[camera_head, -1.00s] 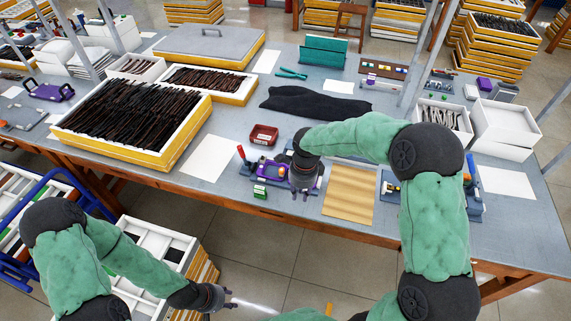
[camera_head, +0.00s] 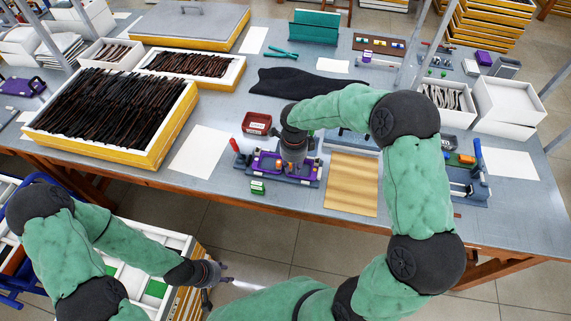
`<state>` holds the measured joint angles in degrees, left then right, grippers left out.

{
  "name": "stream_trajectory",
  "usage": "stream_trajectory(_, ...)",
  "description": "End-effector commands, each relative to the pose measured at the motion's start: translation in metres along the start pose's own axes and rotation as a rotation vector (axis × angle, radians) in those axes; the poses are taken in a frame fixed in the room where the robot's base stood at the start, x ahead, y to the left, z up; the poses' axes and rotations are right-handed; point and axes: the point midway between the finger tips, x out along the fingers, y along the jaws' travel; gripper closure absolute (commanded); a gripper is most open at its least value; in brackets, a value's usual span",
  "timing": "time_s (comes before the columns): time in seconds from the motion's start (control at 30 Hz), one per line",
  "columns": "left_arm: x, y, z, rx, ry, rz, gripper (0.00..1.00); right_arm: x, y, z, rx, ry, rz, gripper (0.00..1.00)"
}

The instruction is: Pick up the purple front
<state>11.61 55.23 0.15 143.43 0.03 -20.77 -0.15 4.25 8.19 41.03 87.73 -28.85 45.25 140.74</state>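The purple front (camera_head: 267,162) sits in a fixture (camera_head: 252,176) near the front edge of the table. My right gripper (camera_head: 292,171) points down over the right part of the fixture and hides part of the front. Its fingertips are too small and dark against the fixture to tell whether they are apart or touch the front. My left gripper (camera_head: 223,273) is open and empty, off the table's front edge, beside the white compartment tray (camera_head: 180,242) at lower left.
A red bin (camera_head: 257,123) stands just behind the fixture, and a small green box (camera_head: 258,187) in front. A wooden board (camera_head: 352,182) and a second fixture (camera_head: 468,188) lie to the right. A large tray of dark temples (camera_head: 150,160) is at left. White paper (camera_head: 200,151) lies between.

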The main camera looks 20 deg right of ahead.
Motion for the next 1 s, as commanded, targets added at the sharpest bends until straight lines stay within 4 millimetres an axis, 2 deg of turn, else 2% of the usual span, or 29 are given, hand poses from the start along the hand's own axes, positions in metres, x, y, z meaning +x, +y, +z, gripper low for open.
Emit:
stream_trajectory(0.37,0.017,-0.006,-0.001,0.000,0.000,0.000,0.60,0.046,-0.003,-0.004,-0.001,0.001,0.002,0.74)
stream_trajectory(0.63,0.016,-0.006,-0.001,0.000,0.000,0.000,0.60,0.049,-0.003,-0.004,-0.001,-0.001,0.000,0.74)
stream_trajectory(0.67,0.016,-0.006,-0.001,0.000,0.000,0.000,0.60,0.049,-0.003,-0.004,-0.001,-0.001,0.000,0.80)
stream_trajectory(0.73,0.016,-0.006,-0.001,0.000,0.000,0.000,0.60,0.049,-0.003,-0.004,0.000,-0.001,0.000,1.00)
stream_trajectory(1.0,0.016,-0.006,-0.001,0.000,0.000,0.000,0.60,0.049,-0.003,-0.003,0.000,-0.001,-0.001,1.00)
